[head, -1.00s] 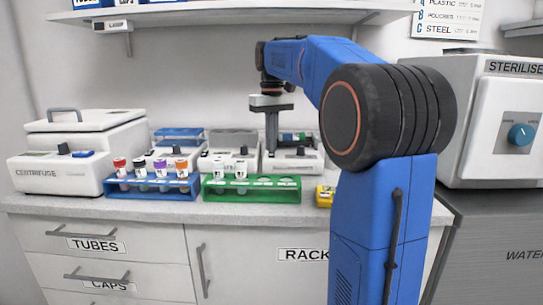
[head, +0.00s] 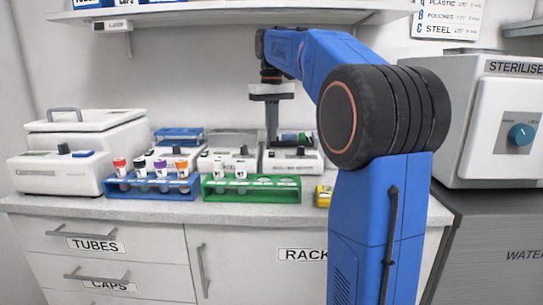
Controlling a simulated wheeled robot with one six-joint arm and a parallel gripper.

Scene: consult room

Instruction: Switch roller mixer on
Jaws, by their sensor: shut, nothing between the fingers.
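Several small white bench devices stand in a row on the counter behind the tube racks: one with a blue top (head: 178,135), one with a grey top (head: 232,138), and one at the right (head: 292,161) with a dark knob on its front. Their labels are too small to read, so I cannot tell which is the roller mixer. My gripper (head: 271,141) points down over the right-hand device, shut and empty, its fingertips close to the device's top or front. I cannot tell whether they touch it.
A centrifuge (head: 60,172) stands at the left. A blue rack (head: 150,190) with capped tubes and a green rack (head: 252,190) sit in front of the devices. A yellow item (head: 323,196) lies beside my arm. A steriliser (head: 490,120) is at the right; a shelf (head: 220,14) hangs above.

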